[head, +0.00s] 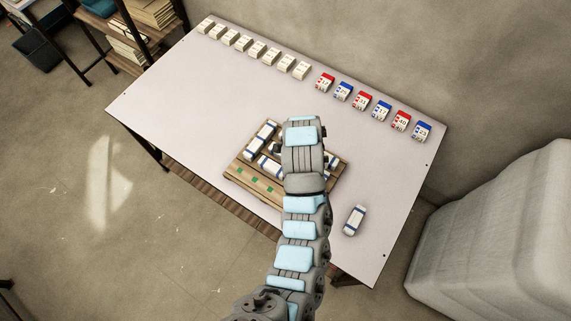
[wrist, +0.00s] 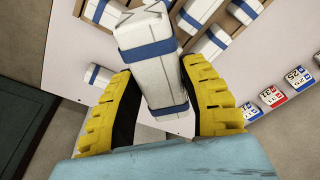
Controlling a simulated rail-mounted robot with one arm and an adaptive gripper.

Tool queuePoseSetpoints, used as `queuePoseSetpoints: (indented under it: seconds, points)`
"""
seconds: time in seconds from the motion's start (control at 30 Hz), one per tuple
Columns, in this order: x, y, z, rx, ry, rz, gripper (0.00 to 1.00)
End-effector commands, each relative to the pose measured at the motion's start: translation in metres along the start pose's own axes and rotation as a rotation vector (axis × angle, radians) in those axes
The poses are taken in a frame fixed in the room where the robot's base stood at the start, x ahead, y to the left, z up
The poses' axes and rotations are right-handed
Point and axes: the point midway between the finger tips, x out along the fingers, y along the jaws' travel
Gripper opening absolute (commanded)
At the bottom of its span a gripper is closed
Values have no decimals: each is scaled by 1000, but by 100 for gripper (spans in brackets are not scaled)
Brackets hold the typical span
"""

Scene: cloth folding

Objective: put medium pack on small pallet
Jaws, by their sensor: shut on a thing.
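My gripper (wrist: 157,72) is shut on a white pack (wrist: 150,62) with dark blue bands, held between the yellow fingers in the wrist view. In the head view my arm hides the gripper and the held pack. The wooden pallet (head: 258,187) lies on the table beneath my arm and carries several white packs with blue bands. The pallet also shows at the top of the wrist view (wrist: 228,20), beyond the held pack. Whether the held pack touches anything there I cannot tell.
The table (head: 190,110) is pale. A loose pack (head: 354,220) lies right of the pallet. Small cream blocks (head: 256,47) and red and blue numbered blocks (head: 362,101) line the far edge. A shelf (head: 130,40) stands at left. The table's left part is clear.

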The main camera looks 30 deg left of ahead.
Motion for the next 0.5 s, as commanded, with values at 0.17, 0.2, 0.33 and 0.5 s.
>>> queuePoseSetpoints:
  seconds: [0.17,0.2,0.33,0.5]
  points:
    - [4,4,58,265,-4,45,6]
    - [4,6,71,326,-4,54,6]
    - [6,12,108,522,-3,83,6]
    - [7,24,144,720,0,114,6]
